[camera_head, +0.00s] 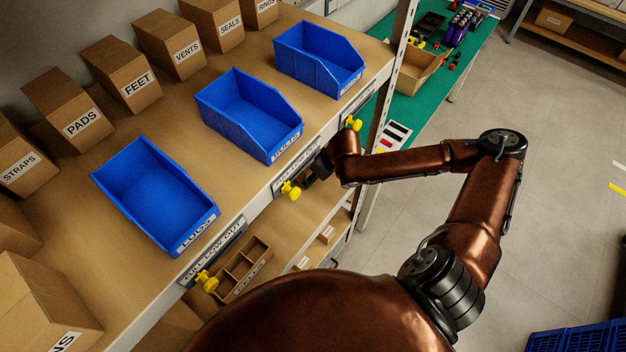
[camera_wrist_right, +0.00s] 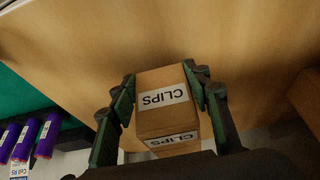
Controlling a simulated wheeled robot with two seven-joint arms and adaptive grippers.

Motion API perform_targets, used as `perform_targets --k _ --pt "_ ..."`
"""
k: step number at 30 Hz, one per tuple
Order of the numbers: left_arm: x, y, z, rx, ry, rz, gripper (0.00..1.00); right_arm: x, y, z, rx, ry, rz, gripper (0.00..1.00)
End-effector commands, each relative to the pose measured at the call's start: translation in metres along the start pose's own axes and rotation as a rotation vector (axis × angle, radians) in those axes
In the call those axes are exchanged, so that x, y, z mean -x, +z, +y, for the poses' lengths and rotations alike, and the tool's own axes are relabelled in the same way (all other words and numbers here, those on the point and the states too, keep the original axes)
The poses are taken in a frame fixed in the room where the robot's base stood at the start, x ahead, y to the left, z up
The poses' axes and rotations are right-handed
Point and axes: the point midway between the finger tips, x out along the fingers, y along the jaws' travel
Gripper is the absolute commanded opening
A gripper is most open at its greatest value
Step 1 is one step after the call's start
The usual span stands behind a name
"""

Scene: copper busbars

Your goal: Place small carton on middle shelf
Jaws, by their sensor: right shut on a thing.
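A small brown carton (camera_wrist_right: 162,120) labelled CLIPS is held between the green-padded fingers of my right gripper (camera_wrist_right: 160,78) in the right wrist view. The carton touches pads on both sides. In the head view my right arm reaches to the shelf rack's front edge; the dark right gripper (camera_head: 316,170) is mostly hidden there, and the carton cannot be seen. A shelf (camera_head: 284,241) lies below the top shelf (camera_head: 85,215), largely hidden by that shelf and my arm. My left gripper is not in view.
The top shelf holds blue bins (camera_head: 155,190) and a row of labelled cartons (camera_head: 130,80). Yellow knobs (camera_head: 207,281) stick out along its front edge. A divided wooden tray (camera_head: 243,268) sits lower. A green table (camera_head: 425,100) stands behind the rack's upright.

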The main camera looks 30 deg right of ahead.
Motion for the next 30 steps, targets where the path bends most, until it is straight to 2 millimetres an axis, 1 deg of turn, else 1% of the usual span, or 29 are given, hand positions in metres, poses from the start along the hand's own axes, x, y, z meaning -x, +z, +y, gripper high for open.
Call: perform_targets --k 1,4,11,15,16,23,30 --pt "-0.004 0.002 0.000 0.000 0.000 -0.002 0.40 -0.010 0.004 0.000 -0.001 -0.001 -0.002 0.13" --pt "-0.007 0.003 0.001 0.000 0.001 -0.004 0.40 -0.020 0.008 0.000 -0.001 -0.001 0.000 0.13" --pt "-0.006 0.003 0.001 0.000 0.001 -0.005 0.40 -0.019 0.008 0.000 0.000 0.000 0.002 0.13" --pt "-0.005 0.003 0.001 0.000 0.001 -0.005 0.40 -0.022 0.009 0.000 0.000 -0.001 0.001 0.13" --pt "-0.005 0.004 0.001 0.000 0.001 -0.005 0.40 -0.022 0.009 0.000 0.000 0.000 0.000 0.46" --pt "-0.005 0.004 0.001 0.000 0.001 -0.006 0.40 -0.022 0.009 0.000 0.000 0.000 0.000 0.62" --pt "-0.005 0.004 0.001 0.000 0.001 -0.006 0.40 -0.021 0.009 0.000 0.000 0.000 0.000 0.62"
